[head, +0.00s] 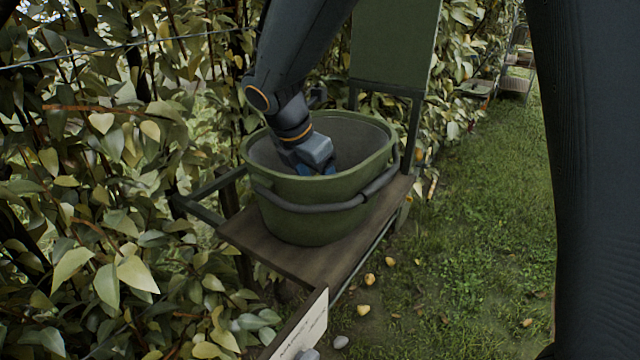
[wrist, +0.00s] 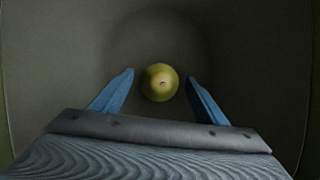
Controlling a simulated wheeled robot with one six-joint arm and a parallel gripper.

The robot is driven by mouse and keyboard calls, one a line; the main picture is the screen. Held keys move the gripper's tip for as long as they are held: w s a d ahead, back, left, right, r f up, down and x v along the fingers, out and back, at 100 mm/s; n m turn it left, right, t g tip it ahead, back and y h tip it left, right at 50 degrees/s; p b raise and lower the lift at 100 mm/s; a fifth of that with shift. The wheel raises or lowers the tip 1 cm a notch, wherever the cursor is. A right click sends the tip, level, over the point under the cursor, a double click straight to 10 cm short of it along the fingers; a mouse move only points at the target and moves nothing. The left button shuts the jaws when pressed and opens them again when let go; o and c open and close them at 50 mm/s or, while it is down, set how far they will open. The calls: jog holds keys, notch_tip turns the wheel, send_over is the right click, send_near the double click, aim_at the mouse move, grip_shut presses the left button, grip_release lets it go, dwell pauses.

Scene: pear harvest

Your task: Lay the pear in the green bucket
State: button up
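The green bucket (head: 315,208) stands upright on a brown wooden shelf, with a grey inside and a dark handle around its front. My arm reaches down into it, and my gripper (head: 328,171) is inside, its fingertips hidden behind the front rim in the head view. In the wrist view, the yellow-green pear (wrist: 160,83) is inside the bucket, seen end-on. The two blue fingers of my gripper (wrist: 160,88) stand open on either side of it, with a gap on each side. The pear seems to lie on the bucket's floor; the head view does not show it.
The wooden shelf (head: 262,250) has a metal frame and a green panel (head: 393,45) behind. Leafy foliage (head: 100,200) crowds the left.

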jog(key=shift+r, duration=0.1)
jog(key=b+v, duration=0.3)
jog(key=v, duration=0.9)
